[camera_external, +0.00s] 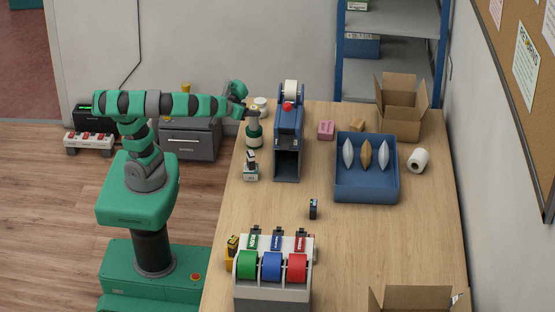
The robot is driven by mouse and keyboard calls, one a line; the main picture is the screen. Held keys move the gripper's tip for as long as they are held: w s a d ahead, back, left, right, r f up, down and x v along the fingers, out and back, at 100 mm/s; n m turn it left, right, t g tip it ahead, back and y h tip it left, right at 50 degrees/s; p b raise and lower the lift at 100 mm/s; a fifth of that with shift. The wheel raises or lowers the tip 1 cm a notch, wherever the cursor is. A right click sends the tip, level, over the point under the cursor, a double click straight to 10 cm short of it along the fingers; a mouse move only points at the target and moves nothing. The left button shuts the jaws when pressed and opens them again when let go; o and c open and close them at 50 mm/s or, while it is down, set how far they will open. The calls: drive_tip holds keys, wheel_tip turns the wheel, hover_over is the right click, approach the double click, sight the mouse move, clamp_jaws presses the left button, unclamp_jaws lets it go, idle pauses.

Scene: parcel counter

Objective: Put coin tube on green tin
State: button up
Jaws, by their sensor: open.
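A dark green cylinder with a pale label, which looks like the green tin (254,137), stands upright at the left side of the counter, beside a tall blue device. My gripper (253,111) is open, just above the tin's top. A small yellowish spot shows at the gripper's fingers; it is too small to tell whether it is part of the coin tube. I cannot surely make out the coin tube anywhere else. The fingers partly hide the space over the tin.
A blue upright machine (288,135) stands close right of the tin, a white jar (261,102) behind it, and a small stamp-like item (250,169) in front. A blue tray (365,190) holds three pouches. The counter's (365,245) middle front is mostly clear.

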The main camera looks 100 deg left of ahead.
drive_tip(key=v, duration=0.6)
drive_tip(key=shift+s+d, duration=0.2)
drive_tip(key=shift+r, duration=0.15)
drive_tip(key=w+d+r+m+t+h, duration=0.3)
drive_tip(key=w+d+r+m+h, duration=0.3)
drive_tip(key=r, duration=0.3)
drive_tip(key=w+a+r+m+t+h, duration=0.1)
drive_tip(key=a+r, duration=0.3)
drive_tip(key=r, duration=0.5)
drive_tip(key=w+a+r+m+t+h, duration=0.1)
drive_tip(key=a+r+m+t+h, duration=0.1)
drive_tip(key=a+r, duration=0.3)
wheel_tip(320, 180, up, 4)
drive_tip(key=shift+m+t, duration=0.5)
drive_tip(key=shift+t, duration=0.2)
drive_tip(key=shift+w+d+r+p, duration=0.1)
drive_tip(key=shift+p, duration=0.2)
